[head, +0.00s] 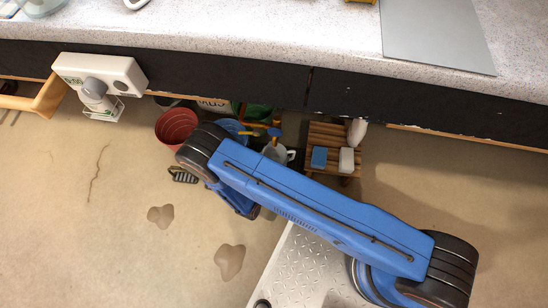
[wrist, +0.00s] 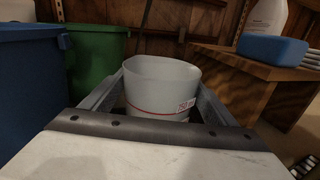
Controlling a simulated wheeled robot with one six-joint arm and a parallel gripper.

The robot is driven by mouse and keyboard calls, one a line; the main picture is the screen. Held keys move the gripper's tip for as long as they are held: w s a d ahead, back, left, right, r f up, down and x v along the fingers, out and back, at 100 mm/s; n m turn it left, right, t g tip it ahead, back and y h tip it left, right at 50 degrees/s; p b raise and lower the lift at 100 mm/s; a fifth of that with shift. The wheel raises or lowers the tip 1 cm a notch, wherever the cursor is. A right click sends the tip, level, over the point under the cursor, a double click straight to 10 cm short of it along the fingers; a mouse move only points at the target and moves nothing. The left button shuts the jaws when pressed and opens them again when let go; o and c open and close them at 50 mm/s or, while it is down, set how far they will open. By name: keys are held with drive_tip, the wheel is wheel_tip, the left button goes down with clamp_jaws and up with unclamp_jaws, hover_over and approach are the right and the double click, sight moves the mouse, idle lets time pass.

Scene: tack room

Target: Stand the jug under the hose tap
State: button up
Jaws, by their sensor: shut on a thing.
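The jug (wrist: 160,82) is a pale, whitish vessel with a red line and a small printed label. My gripper (wrist: 163,100) is shut on it, with one finger along each side in the wrist view. The jug looks upright; its base is hidden by the gripper body, so I cannot tell whether it touches the floor. In the head view the jug (head: 272,151) shows partly behind my blue arm, its handle to the right. An orange-yellow fitting with a blue handle, perhaps the hose tap (head: 273,132), is just above it in the picture.
A wooden stool (head: 326,135) holds a blue sponge (head: 319,157) and a pale block (head: 346,160) right of the jug. A red pot (head: 176,127), a blue bin (wrist: 32,75) and a green bin (wrist: 97,62) stand left. The counter (head: 250,35) overhangs. Open floor lies left, with puddles (head: 229,261).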

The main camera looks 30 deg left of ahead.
drive_tip(key=shift+f, duration=0.1)
drive_tip(key=o, duration=1.6)
drive_tip(key=s, duration=1.2)
drive_tip(key=shift+d, duration=0.15)
